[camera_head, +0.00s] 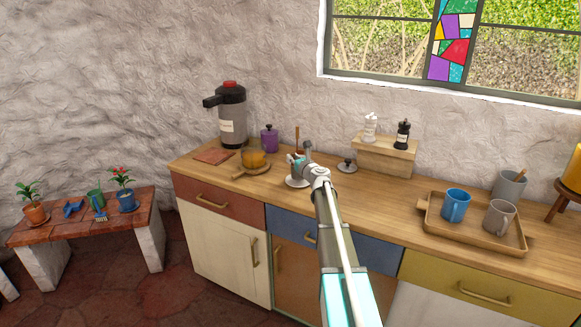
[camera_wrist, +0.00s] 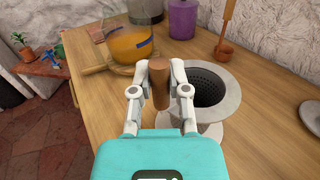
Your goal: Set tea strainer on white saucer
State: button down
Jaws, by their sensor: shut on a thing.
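My gripper (camera_head: 304,163) is over the middle of the counter. In the wrist view it (camera_wrist: 161,92) is shut on the brown wooden handle of the tea strainer (camera_wrist: 232,98). The strainer's pale grey rim and dark mesh bowl show just right of the jaws, bowl opening upward. The white saucer (camera_head: 296,182) lies on the counter under my gripper, partly hidden by it. In the wrist view, part of a white disc shows below the strainer, mostly covered. I cannot tell whether the strainer touches the saucer.
An amber pot (camera_head: 254,158) on a round board, a purple jar (camera_head: 269,139) and a dark flask (camera_head: 232,110) stand left. A brown ladle (camera_wrist: 224,48) is just behind the strainer. A grey lid (camera_head: 347,164) lies right of my gripper. A mug tray (camera_head: 474,238) is farther right.

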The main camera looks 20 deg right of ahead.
jog(key=shift+f+b, duration=0.5)
jog(key=shift+f, duration=0.3)
jog(key=c, duration=0.6)
grip_release()
jog(key=shift+f, duration=0.1)
jog(key=shift+s, duration=0.15)
jog(key=s, duration=0.8)
jog(key=s+d, duration=0.1)
jog(key=s, duration=0.2)
jog(key=shift+s, duration=0.4)
